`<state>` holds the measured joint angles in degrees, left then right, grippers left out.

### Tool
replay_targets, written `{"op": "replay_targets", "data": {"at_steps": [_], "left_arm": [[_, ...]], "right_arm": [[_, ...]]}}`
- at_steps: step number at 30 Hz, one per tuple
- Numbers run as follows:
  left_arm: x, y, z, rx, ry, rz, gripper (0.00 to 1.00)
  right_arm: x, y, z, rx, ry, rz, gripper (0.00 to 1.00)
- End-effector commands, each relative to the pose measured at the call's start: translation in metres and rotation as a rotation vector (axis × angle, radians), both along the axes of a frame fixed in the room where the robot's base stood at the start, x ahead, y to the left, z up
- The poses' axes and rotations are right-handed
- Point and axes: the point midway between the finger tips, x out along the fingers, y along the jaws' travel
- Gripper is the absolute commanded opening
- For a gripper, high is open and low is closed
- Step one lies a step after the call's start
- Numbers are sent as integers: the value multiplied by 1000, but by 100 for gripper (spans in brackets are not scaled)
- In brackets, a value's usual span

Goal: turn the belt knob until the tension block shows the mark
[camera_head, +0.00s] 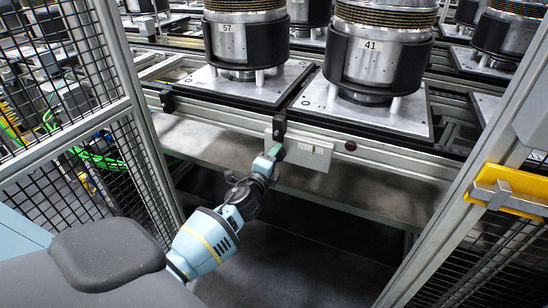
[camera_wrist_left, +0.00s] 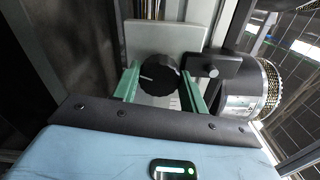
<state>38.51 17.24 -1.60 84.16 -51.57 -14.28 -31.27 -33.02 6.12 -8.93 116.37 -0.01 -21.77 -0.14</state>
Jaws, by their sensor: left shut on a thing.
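The belt knob (camera_wrist_left: 160,74) is a round black knob with a short white line on its face, in the left wrist view. It sits on a pale plate (camera_wrist_left: 165,37), which also shows in the head view (camera_head: 316,162). In the head view this plate carries a small light scale window (camera_head: 314,148), too small to read. My left gripper (camera_wrist_left: 161,88) has its green fingers on either side of the knob and is shut on it. In the head view the left gripper (camera_head: 275,151) reaches the plate's left part and hides the knob. My right gripper is not in view.
Silver and black clutch units (camera_head: 372,55) stand on metal pallets (camera_head: 338,102) above the plate. A mesh fence (camera_head: 70,120) is on the left, and a post with a yellow latch (camera_head: 510,190) is on the right. A black bracket (camera_head: 279,126) sits just above my gripper.

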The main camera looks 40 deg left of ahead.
Motion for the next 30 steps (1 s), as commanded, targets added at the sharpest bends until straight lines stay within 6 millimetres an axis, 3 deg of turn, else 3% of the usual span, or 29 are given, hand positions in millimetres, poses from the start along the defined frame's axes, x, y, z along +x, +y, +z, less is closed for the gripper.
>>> {"op": "replay_targets", "data": {"at_steps": [7, 8, 12, 23, 30], "left_arm": [[0, 0, -1, 0, 2, 1, 20], [0, 0, -1, 0, 2, 1, 46], [0, 0, -1, -1, 1, 1, 64], [-3, -1, 0, -1, 1, 0, 65], [-32, -8, -1, -2, 2, -1, 65]], "right_arm": [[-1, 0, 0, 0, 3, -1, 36], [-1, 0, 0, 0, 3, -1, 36], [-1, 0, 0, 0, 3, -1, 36], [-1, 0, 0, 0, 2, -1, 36], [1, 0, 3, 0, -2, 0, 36]]}}
